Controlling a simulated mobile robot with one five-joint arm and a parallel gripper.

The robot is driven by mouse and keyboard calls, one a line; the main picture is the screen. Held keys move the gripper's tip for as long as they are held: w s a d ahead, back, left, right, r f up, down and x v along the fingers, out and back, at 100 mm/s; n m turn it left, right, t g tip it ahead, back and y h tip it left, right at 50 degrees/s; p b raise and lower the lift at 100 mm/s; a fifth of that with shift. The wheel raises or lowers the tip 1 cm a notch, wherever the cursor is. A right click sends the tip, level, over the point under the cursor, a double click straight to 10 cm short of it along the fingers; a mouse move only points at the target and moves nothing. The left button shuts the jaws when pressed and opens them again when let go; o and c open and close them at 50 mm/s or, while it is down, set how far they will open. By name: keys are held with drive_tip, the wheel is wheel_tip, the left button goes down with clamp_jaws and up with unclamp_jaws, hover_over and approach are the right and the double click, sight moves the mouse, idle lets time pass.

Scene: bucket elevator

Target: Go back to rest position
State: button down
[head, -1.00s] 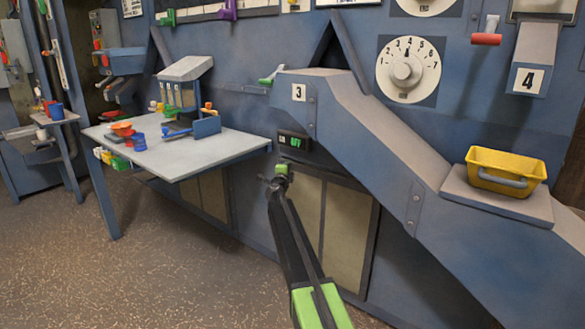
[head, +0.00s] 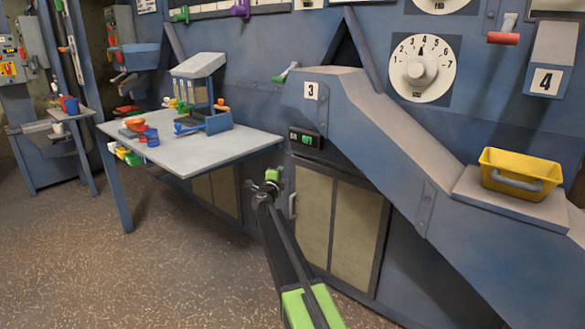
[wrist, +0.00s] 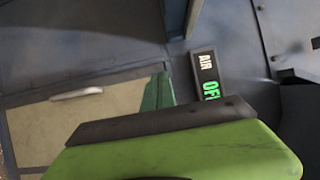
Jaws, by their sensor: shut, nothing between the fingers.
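My gripper (head: 273,177) is in the lower middle of the head view, at the end of my black and green arm. It is shut and holds nothing. It is in front of the blue machine wall, below the small AIR OFF sign (head: 305,139) and to the left of the beige cabinet doors (head: 340,230). In the wrist view the green fingers (wrist: 158,92) show above a dark and green part of my gripper. The AIR OFF sign (wrist: 208,76) is to their right, and a beige door with a light handle (wrist: 76,94) is to their left.
A grey table (head: 200,152) with small coloured items stands at left. A sloping blue chute (head: 385,125) marked 3 runs down to the right, with a yellow bucket (head: 520,172) on its ledge. A dial (head: 422,68) is above. The speckled floor (head: 180,270) at lower left is clear.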

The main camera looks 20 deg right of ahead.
drive_tip(key=s+a+r+n+t+y+p, duration=0.2)
drive_tip(key=s+a+r+n+y, duration=0.1)
drive_tip(key=s+a+n+y, duration=0.55)
drive_tip(key=s+a+f+n+g+y, duration=0.5)
drive_tip(key=s+a+f+n, duration=0.5)
drive_tip(key=s+n, duration=0.15)
drive_tip(key=s+d+f+n+g+h, duration=0.15)
drive_tip(key=s+f+g, duration=0.3)
drive_tip(key=s, duration=0.45)
drive_tip(key=s+d+f+n+g+h+p, duration=0.1)
drive_tip(key=s+d+f+g+h, duration=0.25)
drive_tip(key=s, duration=0.65)
drive_tip(key=s+d+f+n+g, duration=0.1)
drive_tip(key=s+d+f+g, duration=0.1)
drive_tip(key=s+f+g, duration=0.55)
wheel_tip(320, 180, up, 39)
drive_tip(key=s+t+p, duration=0.1)
drive_tip(key=t+p, duration=0.1)
drive_tip(key=p, duration=3.6)
drive_tip(key=shift+s+r, duration=0.15)
